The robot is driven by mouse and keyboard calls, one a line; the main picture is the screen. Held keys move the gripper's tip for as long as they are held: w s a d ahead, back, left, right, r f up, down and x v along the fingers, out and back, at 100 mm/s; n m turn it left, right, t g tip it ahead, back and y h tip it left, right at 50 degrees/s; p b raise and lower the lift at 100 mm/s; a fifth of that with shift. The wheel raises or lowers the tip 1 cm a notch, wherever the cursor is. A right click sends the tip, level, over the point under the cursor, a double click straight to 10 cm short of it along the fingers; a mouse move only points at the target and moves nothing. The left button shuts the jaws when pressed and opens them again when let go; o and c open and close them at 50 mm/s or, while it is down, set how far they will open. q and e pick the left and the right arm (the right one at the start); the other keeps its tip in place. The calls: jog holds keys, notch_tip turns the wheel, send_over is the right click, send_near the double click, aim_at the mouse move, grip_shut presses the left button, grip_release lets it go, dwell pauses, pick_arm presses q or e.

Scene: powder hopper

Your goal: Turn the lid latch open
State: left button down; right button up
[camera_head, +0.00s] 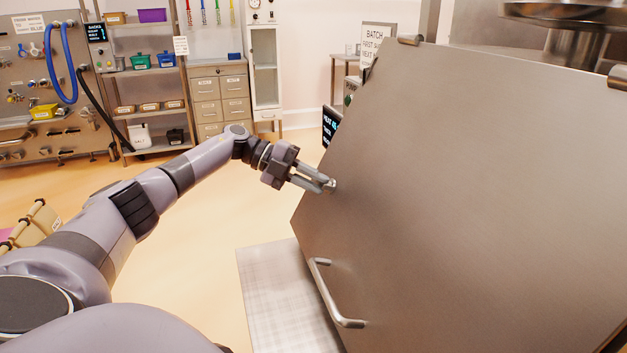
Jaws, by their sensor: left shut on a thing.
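A large grey metal lid (470,190) fills the right of the view and stands tilted. My left gripper (328,184) is at the lid's left edge, shut on a small metal latch (331,186). The gripper's fingers hide part of the latch, so its exact turn is hard to tell. A bar handle (333,298) is fixed on the lid lower down, apart from the gripper. My right gripper is not in view.
A light metal platform (268,290) lies below the lid. Shelves (148,80), drawers (221,98) and a white cabinet (264,70) stand along the back wall. A dark display (331,125) sits behind the lid's left edge. Open floor lies between.

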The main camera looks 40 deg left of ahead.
pick_arm(q)
jog(key=shift+m, duration=0.3)
jog(key=c, duration=1.1)
grip_release()
jog(key=shift+b+v, duration=0.3)
jog(key=shift+v, duration=3.3)
jog(key=shift+r, duration=0.1)
